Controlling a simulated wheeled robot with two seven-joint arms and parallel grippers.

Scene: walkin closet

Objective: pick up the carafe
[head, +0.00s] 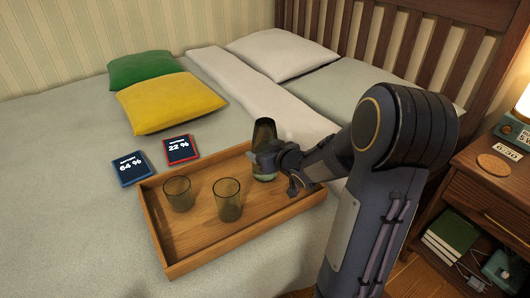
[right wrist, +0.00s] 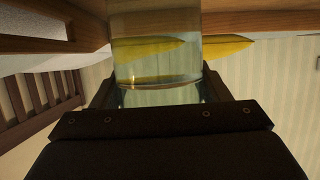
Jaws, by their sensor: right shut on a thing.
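The carafe (head: 264,136) is a dark greenish glass vessel with clear liquid low in it. It is upright at the back right part of the wooden tray (head: 215,247); I cannot tell whether its base touches the tray. My right gripper (head: 266,160) comes in from the right and is shut on the carafe's lower body. In the right wrist view, the carafe (right wrist: 155,50) fills the space between the two dark fingers, with the water line showing. My left gripper is not in view.
Two glass tumblers (head: 178,194) (head: 228,200) stand on the tray, left of the carafe. Yellow (head: 170,102) and green (head: 142,69) cushions lie farther back. A nightstand (head: 480,210) stands at the right.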

